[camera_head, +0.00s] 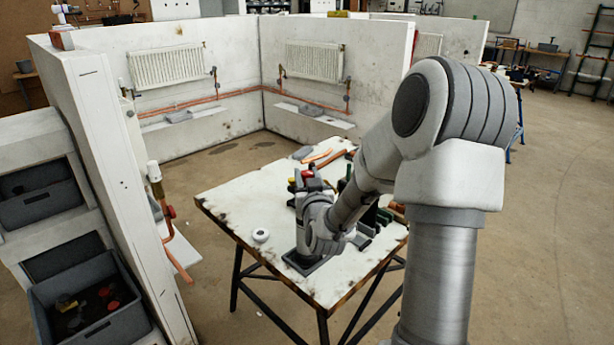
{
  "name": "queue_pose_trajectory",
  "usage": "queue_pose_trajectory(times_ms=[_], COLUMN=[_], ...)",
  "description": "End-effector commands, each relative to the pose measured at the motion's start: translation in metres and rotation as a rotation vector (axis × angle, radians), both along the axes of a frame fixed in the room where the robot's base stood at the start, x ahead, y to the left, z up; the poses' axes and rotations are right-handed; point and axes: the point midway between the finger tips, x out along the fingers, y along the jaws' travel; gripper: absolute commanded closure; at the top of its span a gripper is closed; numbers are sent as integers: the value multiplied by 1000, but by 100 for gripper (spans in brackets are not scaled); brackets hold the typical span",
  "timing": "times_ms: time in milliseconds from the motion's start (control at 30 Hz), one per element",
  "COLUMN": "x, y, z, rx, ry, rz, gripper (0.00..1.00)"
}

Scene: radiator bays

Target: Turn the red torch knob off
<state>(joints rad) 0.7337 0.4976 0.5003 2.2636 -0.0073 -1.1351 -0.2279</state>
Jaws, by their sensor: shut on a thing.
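My arm reaches down from the right over the workbench (245,190). My gripper (307,184) is small in the view, at the middle of the bench. It is shut at the small red torch knob (307,173), whose red part shows at the fingertips. The contact itself is too small to make out, and my wrist hides much of the torch. I cannot tell which way the knob is turned.
A white roll (261,235) lies on the bench's left part, which is mostly clear. Copper pipe pieces (325,157) lie at the back. A white partition (105,150) and a grey bin (85,305) stand at the left. Radiators (166,66) hang on the walls behind.

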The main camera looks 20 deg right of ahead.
Motion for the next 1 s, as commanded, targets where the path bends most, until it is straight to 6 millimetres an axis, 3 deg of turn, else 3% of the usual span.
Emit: queue_pose_trajectory(times_ms=[700,733,900,1000], x=[0,0,0,0], y=[0,0,0,0], z=[1,1,1,1], rx=[1,1,1,1], ry=[-1,-1,-1,-1], rz=[-128,-128,-128,-128], gripper=[100,59,30,30])
